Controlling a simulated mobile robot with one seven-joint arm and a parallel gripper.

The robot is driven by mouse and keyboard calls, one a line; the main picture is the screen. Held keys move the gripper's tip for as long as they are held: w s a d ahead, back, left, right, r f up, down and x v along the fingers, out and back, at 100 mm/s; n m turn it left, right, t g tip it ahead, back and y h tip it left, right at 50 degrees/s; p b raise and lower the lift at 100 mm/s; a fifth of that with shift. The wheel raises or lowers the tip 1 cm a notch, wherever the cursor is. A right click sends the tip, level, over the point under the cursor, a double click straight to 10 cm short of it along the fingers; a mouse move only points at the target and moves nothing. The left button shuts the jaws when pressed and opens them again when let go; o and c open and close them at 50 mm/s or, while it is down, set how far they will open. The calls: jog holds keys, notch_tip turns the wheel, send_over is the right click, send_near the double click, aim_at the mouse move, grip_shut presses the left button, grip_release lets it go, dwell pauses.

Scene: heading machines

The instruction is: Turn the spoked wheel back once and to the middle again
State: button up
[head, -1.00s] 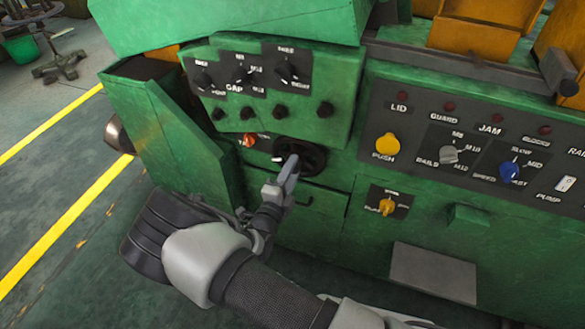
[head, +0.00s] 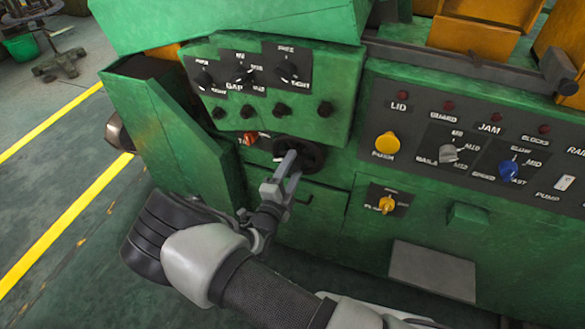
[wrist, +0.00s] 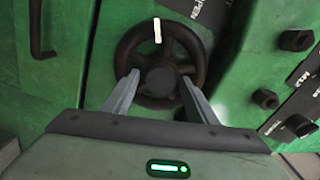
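The spoked wheel (head: 313,157) is dark and sits on the green machine front, below a row of small black knobs. My gripper (head: 289,170) is in front of it and hides part of it. In the wrist view the wheel (wrist: 196,40) shows its rim, spokes and hub, with a white mark at the top of the rim. There my gripper (wrist: 159,80) is open, with one finger on each side of the hub and a gap to it. I cannot tell whether the fingertips touch the spokes or rim.
An orange knob (head: 250,138) is just left of the wheel. Black knobs (head: 281,111) sit above it, and a drawer handle (wrist: 36,30) is beside it in the wrist view. A panel with a yellow push button (head: 386,144) and a blue knob (head: 509,171) stands to the right.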

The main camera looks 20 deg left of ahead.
jog(key=s+a, duration=0.1)
jog(key=s, duration=1.6)
jog(key=shift+s+a, duration=0.2)
